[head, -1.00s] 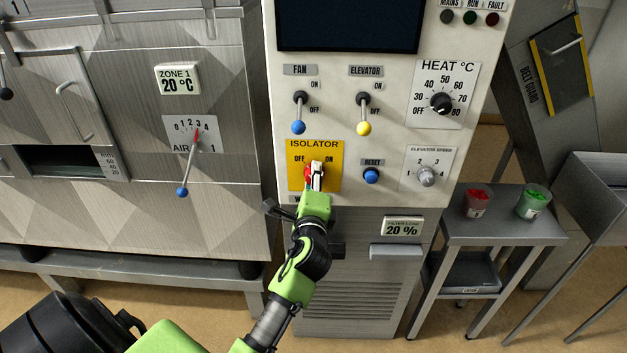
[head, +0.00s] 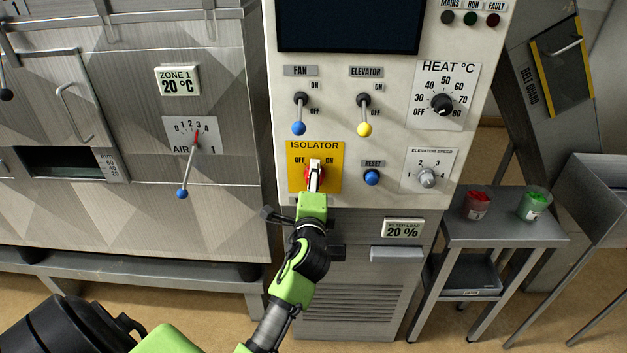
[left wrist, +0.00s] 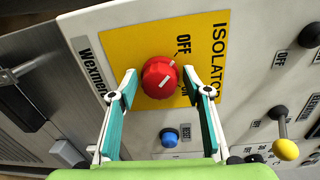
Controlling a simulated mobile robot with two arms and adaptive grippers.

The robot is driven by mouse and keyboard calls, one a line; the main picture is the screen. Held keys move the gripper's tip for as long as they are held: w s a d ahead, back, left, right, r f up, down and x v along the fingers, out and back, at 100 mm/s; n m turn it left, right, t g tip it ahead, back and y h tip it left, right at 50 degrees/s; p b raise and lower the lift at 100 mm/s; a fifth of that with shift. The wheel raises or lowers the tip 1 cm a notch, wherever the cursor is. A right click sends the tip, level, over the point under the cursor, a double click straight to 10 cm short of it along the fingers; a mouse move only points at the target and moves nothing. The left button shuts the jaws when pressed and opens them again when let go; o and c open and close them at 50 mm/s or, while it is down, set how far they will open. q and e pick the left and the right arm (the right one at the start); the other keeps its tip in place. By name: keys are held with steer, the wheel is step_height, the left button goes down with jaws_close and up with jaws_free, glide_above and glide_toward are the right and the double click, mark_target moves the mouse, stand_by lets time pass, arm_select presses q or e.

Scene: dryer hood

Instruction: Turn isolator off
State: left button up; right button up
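The isolator is a round red knob (left wrist: 159,78) with a white line, on a yellow plate (head: 332,184) marked OFF and ON. In the left wrist view the line slants toward the OFF side. My left gripper (left wrist: 160,72) is open, with one finger on each side of the knob and a visible gap to it. In the head view my left gripper (head: 315,175) is in front of the plate and hides most of the knob. My right gripper is in neither view.
The fan lever (head: 299,115) and elevator lever (head: 364,115) are above the isolator plate. The blue reset button (head: 372,177) and the elevator speed knob (head: 427,178) are to its right. A grey side table (head: 500,230) holds two small tubs.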

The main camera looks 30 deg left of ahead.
arm_select(q)
steer(key=v, duration=1.2)
stand_by(0.5)
